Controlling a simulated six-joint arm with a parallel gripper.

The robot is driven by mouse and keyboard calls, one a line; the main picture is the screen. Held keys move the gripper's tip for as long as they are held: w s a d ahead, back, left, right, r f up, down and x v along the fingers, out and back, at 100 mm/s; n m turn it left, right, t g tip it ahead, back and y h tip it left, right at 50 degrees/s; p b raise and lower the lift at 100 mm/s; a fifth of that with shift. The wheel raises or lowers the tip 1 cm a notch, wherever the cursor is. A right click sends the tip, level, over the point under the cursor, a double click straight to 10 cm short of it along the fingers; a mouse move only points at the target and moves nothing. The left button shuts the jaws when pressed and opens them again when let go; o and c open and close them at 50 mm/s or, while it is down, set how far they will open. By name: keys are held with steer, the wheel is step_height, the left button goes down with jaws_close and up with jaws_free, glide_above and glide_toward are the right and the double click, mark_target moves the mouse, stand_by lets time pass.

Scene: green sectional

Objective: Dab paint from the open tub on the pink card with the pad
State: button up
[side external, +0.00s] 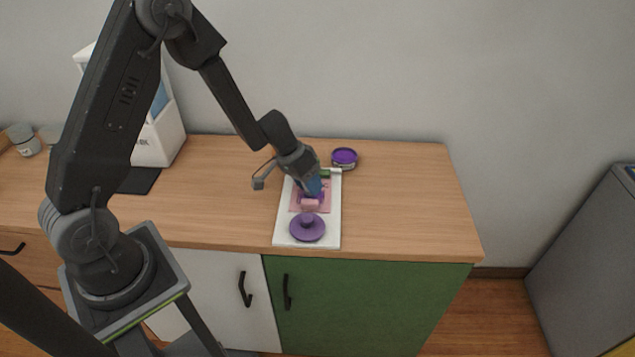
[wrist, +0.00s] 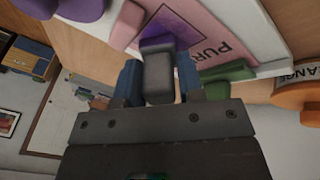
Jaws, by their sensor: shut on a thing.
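My gripper (side external: 318,186) points down over the white board, with its blue fingers (wrist: 158,82) shut on a small grey-and-purple pad (wrist: 158,62). The pad is over or on the pink card (wrist: 208,32); whether they touch is hard to tell. The card (side external: 323,207) lies on the board and bears a purple patch and dark lettering, partly hidden by the pad and fingers. The open tub (side external: 344,156), with purple inside and a dark wall, stands behind the board's far right corner, apart from my gripper.
The white board (side external: 282,233) also carries a purple knobbed disc (side external: 307,232), a pink block (side external: 310,204) and a green block (wrist: 225,73). An orange round thing (wrist: 298,95) is near its far edge. The counter's right side is clear. A white box (side external: 163,140) stands left.

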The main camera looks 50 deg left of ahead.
steer(key=shift+s+a, duration=1.65)
steer(key=shift+a, duration=0.05)
steer(key=shift+w+d, duration=3)
steer(key=shift+w, duration=0.05)
steer(key=shift+s+a, duration=3)
steer(key=shift+a, duration=0.05)
step_height(320, 180, up, 8)
steer(key=shift+d, duration=0.15)
